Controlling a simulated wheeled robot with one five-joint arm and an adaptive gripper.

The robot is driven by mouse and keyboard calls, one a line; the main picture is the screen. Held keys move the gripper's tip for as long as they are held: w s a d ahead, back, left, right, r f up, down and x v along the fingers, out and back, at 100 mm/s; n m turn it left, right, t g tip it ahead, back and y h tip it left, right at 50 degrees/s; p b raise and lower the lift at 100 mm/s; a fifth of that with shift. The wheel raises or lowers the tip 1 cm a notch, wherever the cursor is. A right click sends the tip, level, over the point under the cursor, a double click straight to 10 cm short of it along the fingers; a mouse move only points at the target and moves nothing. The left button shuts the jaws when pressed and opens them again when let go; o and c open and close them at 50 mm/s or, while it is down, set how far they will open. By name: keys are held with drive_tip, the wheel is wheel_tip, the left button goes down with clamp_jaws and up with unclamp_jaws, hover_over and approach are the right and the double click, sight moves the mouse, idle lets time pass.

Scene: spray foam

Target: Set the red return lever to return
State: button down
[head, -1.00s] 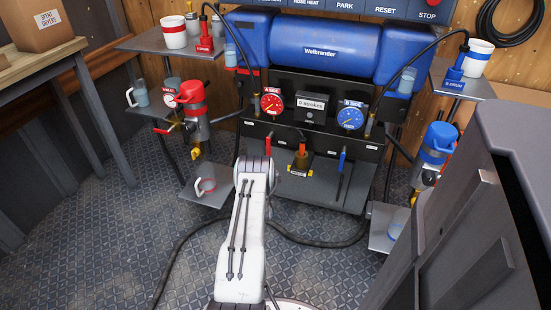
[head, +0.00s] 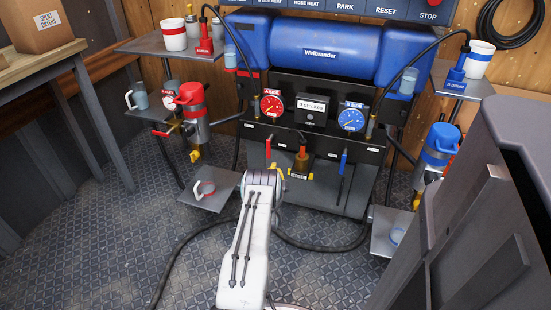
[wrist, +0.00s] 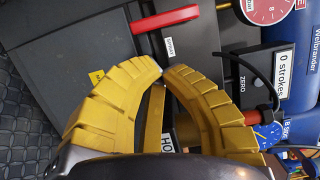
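The red return lever (head: 268,147) hangs down from the front of the black panel, below the red-faced gauge. In the wrist view, which is turned sideways, the red lever (wrist: 166,19) shows near the top, with a small white label (wrist: 170,47) beside it whose text is too blurred to read surely. My gripper (wrist: 165,70) has yellow ribbed fingers with tips almost together and nothing held between them. It is apart from the lever in the wrist view. In the head view my gripper (head: 277,172) shows partly behind my arm, just below the lever.
A blue lever (head: 343,160) hangs to the right. An orange-red fitting with a yellow base (head: 300,165) stands between the levers. A low tray (head: 211,190) with a cup is at left; a black hose (head: 310,243) lies on the floor.

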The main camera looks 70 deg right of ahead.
drive_tip(key=b+x, duration=0.4)
drive_tip(key=x, duration=0.4)
drive_tip(key=shift+d, duration=0.15)
drive_tip(key=shift+w+f+b, duration=0.15)
drive_tip(key=shift+f+b, duration=0.05)
drive_tip(key=shift+b, duration=0.15)
